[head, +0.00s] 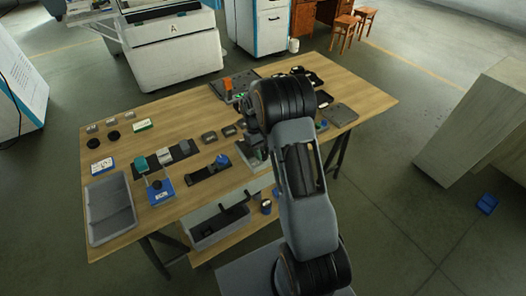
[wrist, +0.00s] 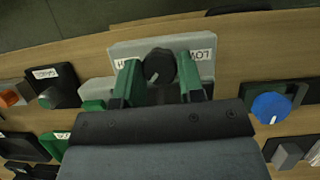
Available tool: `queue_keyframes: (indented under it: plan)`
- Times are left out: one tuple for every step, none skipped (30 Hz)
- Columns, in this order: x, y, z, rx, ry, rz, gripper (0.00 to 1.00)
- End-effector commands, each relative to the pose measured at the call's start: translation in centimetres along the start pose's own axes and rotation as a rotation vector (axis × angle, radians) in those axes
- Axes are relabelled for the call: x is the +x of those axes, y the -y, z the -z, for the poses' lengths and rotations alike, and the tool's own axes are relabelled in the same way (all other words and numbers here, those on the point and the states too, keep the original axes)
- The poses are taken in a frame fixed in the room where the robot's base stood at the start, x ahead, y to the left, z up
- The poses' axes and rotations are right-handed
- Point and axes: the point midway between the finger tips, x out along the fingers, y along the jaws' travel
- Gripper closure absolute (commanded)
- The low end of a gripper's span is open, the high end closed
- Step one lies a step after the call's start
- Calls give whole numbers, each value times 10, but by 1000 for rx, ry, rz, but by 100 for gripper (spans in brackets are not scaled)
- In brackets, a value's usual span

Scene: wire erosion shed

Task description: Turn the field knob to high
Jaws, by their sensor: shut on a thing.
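A round black knob (wrist: 159,64) sits on a light grey plate (wrist: 150,45) in the wrist view. A short pale mark on the knob points down and slightly left in the picture, between the labels. No "field" lettering is readable. My gripper (wrist: 157,82) is shut on the knob, with a green finger on each side. In the head view my arm hides most of the gripper and knob.
A blue knob (wrist: 271,107) stands to the right in the wrist view, and a black labelled block (wrist: 50,84) to the left. In the head view the wooden table (head: 135,175) holds several other devices and a grey tray (head: 109,207) at its left end.

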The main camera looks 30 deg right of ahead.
Motion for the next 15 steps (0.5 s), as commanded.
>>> queue_keyframes:
  plan:
    - [-1, -1, 0, 31, -1, 13, 88]
    - [-1, -1, 0, 51, -2, 21, 88]
    - [-1, -1, 0, 75, -1, 31, 88]
    - [-1, -1, 0, 94, -1, 38, 88]
    - [-1, -1, 0, 111, -1, 46, 88]
    - [-1, -1, 0, 134, -1, 56, 88]
    - [-1, -2, 0, 150, -1, 62, 88]
    - [-1, -2, 0, 164, -1, 68, 88]
    - [-1, -2, 0, 184, -1, 76, 88]
    - [-1, -2, 0, 196, -1, 81, 88]
    - [-1, -2, 0, 208, -2, 86, 88]
    - [-1, -2, 0, 224, -2, 93, 88]
    - [-1, -2, 0, 233, -2, 97, 88]
    - [-1, -2, 0, 242, -2, 100, 88]
    - [-1, -2, 0, 252, -2, 104, 88]
